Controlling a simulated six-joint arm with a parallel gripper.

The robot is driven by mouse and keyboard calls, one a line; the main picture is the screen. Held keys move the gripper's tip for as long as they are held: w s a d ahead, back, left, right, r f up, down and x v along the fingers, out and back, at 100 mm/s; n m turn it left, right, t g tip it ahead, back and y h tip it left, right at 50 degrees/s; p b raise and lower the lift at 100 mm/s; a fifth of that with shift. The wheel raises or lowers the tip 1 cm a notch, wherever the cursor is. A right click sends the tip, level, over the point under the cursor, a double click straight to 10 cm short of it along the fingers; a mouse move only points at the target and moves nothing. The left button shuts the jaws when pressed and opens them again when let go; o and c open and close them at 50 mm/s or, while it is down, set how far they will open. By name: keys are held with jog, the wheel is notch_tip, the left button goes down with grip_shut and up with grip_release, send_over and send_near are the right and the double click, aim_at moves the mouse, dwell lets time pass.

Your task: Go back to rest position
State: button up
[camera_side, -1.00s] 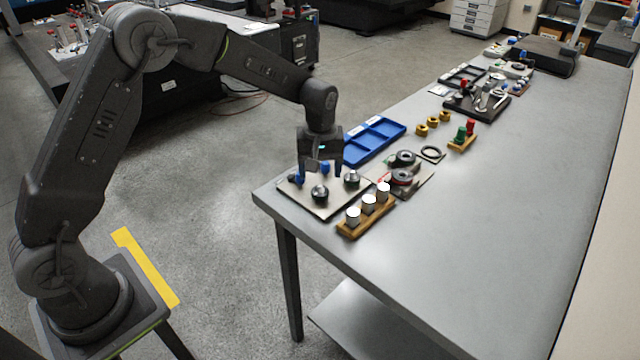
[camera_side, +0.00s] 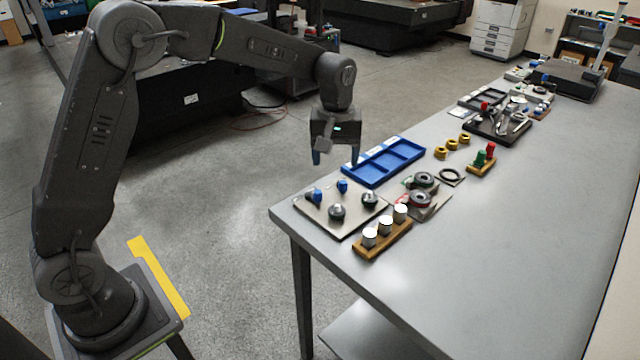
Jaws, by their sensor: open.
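My gripper (camera_side: 336,160) hangs above the near left corner of the grey table (camera_side: 470,260). Its fingers point down, open, with nothing between them. It is clear of the light plate (camera_side: 340,226) below it.
A blue compartment tray (camera_side: 384,162) lies just behind the plate. A wooden block with white-topped cylinders (camera_side: 382,238) and dark-and-red round parts (camera_side: 420,199) lie to the right. Brass rings, red and green pegs and a dark fixture (camera_side: 497,125) stand farther back. The table's right side is bare.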

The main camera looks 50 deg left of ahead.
jog(key=s+r+m+t, duration=0.25)
jog(key=s+r, duration=0.25)
jog(key=s, duration=0.5)
jog(key=s+r+m+t, duration=0.1)
jog(key=s+r+m, duration=0.4)
jog(key=s, duration=0.4)
jog(key=s+f+m+t, duration=0.1)
jog(key=s+t, duration=0.1)
jog(key=s, duration=0.7)
jog(key=shift+f, duration=0.2)
jog(key=shift+w, duration=0.1)
jog(key=shift+c, duration=0.4)
